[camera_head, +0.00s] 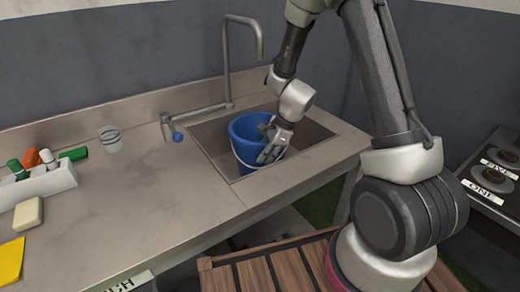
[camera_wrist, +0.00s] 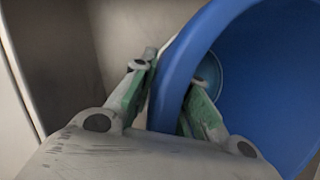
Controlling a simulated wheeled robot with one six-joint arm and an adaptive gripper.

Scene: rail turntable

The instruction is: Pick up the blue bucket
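The blue bucket (camera_head: 244,133) stands in the sink basin in the head view, its mouth facing up and a pale handle low across its side. My gripper (camera_head: 270,143) reaches down from above at the bucket's right side. In the wrist view, the blue bucket (camera_wrist: 255,75) fills the right half. My gripper (camera_wrist: 172,85) has one finger outside the rim and one inside it. The fingers lean in close to the wall on both sides and appear shut on it. The exact fingertip contact is partly hidden.
A cup (camera_head: 110,138), a white holder (camera_head: 40,183) and a sponge (camera_head: 27,213) lie left. The counter's middle is clear.

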